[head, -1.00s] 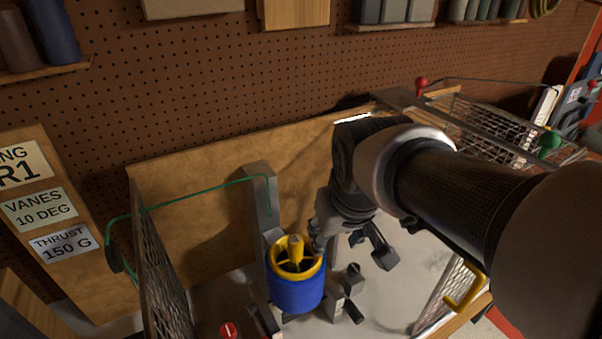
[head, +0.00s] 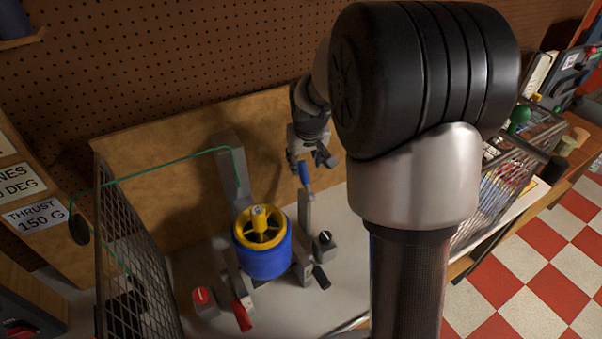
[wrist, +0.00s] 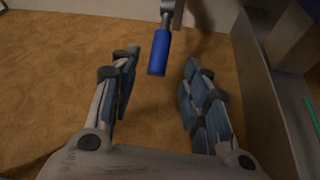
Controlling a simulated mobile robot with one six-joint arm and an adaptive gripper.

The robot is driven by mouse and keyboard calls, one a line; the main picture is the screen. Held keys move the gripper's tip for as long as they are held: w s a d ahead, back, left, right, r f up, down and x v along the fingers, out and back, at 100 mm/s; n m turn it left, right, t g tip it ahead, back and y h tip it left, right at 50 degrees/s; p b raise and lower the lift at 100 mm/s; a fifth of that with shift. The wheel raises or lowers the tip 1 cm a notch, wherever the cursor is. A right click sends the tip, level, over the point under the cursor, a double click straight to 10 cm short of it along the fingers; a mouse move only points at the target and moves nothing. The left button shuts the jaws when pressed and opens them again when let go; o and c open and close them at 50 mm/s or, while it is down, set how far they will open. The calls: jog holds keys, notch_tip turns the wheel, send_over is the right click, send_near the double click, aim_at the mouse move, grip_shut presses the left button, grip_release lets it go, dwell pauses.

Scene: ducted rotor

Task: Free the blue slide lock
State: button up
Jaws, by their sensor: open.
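The blue slide lock (head: 305,174) is a small blue handle at the top of a grey upright post (head: 305,212), right of the ducted rotor. In the wrist view its blue cylinder (wrist: 158,53) hangs from a grey stem at the top centre. My gripper (head: 313,160) is open at the handle. In the wrist view the handle lies in line with the gap between the fingertips, nearer the left one. I see no finger closed on it. Whether a finger touches it cannot be told in the head view.
The blue ducted rotor with its yellow hub (head: 261,252) stands just left of the post. A black knob (head: 325,238), a red switch box (head: 204,298) and a red-tipped lever (head: 242,316) are nearby. A mesh guard (head: 130,250) stands left. My arm covers the right middle.

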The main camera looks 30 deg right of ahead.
aim_at(304, 171)
jog(key=b+x, duration=0.1)
jog(key=x, duration=0.8)
jog(key=shift+w+d+f, duration=0.1)
jog(key=shift+w+f, duration=0.1)
jog(key=shift+f, duration=0.15)
jog(key=shift+c, duration=0.2)
grip_shut()
